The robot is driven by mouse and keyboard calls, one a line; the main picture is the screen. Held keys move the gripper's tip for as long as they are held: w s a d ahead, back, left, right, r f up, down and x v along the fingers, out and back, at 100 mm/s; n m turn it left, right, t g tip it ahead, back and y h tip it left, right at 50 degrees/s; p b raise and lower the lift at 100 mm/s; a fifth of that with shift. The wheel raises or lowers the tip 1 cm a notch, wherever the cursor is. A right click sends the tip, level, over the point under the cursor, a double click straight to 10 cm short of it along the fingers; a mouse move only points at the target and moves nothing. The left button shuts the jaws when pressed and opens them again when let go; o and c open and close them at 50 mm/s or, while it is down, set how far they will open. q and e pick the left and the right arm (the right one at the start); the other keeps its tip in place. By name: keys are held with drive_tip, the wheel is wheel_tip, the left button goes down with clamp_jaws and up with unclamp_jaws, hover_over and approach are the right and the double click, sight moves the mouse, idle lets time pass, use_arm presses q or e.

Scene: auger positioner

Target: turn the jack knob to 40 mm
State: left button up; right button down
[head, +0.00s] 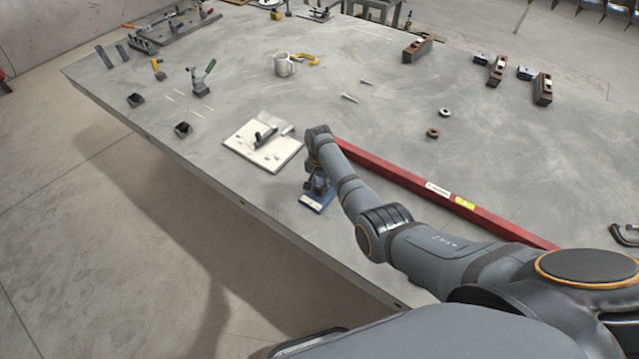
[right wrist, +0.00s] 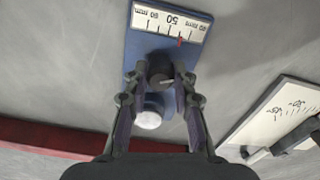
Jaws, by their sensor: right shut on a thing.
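The blue jack (head: 316,203) stands on the table near its front edge, partly hidden by my right arm in the head view. In the right wrist view its blue base (right wrist: 138,50) carries a white scale (right wrist: 150,18) with upside-down figures, 50 near the middle. A small red pointer (right wrist: 180,41) sits a little to the right of the 50 figure, short of the right end mark. My right gripper (right wrist: 170,84) is shut on the dark knob (right wrist: 160,66), one finger on each side. A pale round cap (right wrist: 149,119) shows between the fingers. My left gripper is out of view.
A long red beam (head: 430,188) lies close right of the jack. A mug (head: 284,65), clamps and brown blocks (head: 417,49) stand farther back. The central tabletop is mostly clear.

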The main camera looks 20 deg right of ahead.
drive_tip(key=n+p, duration=0.1)
drive_tip(key=n, duration=0.4)
drive_tip(key=shift+r+n+p, duration=0.1)
drive_tip(key=shift+n+p, duration=0.2)
drive_tip(key=shift+p, duration=0.05)
drive_tip(key=n, duration=0.3)
drive_tip(key=shift+p, duration=0.35)
drive_tip(key=shift+a+n, duration=0.1)
drive_tip(key=shift+n, duration=1.6)
drive_tip(key=c, duration=1.1)
unclamp_jaws()
